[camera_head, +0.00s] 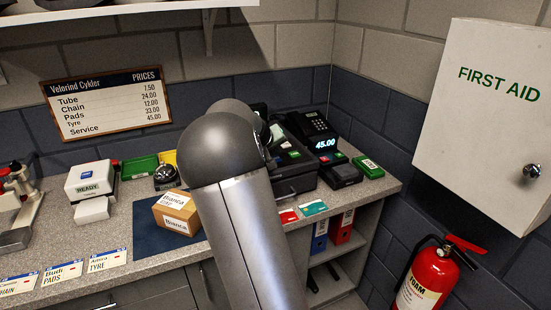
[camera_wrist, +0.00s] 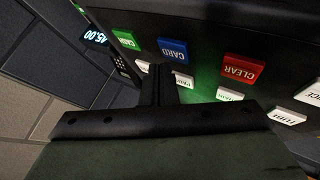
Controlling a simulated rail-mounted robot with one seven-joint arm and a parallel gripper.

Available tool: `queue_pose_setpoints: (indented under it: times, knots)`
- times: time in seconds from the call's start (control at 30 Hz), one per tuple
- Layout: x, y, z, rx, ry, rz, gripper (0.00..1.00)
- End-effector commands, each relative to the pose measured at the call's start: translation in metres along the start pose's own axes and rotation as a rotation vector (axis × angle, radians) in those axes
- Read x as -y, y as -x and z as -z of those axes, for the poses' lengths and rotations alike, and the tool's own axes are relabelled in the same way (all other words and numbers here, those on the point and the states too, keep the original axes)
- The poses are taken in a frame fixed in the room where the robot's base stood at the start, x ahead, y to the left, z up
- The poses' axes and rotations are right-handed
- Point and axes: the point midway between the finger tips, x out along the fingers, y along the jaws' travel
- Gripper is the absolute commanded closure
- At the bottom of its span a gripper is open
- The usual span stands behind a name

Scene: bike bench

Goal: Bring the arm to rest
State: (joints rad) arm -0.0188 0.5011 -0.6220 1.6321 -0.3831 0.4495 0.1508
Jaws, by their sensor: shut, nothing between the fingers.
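My gripper shows in the wrist view (camera_wrist: 160,85) with its two dark fingers together and nothing between them. It is close to the cash register's key panel, near a green key (camera_wrist: 126,39), a blue CARD key (camera_wrist: 173,50) and a red CLEAR key (camera_wrist: 242,68). Whether the fingertips touch a key cannot be told. In the head view my grey arm stands in the middle and hides my gripper and part of the dark cash register (camera_head: 300,175).
On the counter (camera_head: 120,262) are a cardboard box (camera_head: 178,213), a service bell (camera_head: 165,177), a white READY device (camera_head: 92,180), a card terminal (camera_head: 341,171) and a telephone (camera_head: 312,130). A first aid cabinet (camera_head: 480,125) and a fire extinguisher (camera_head: 428,278) are at right.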

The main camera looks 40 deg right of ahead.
Motion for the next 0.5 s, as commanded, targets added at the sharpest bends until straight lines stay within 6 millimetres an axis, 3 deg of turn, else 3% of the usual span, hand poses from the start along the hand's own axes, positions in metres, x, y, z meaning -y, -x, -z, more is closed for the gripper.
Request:
queue_pose_setpoints:
  times: [0.5]
  knots:
    - [-0.026,0.035,0.026,-0.002,-0.001,0.0,1.0]
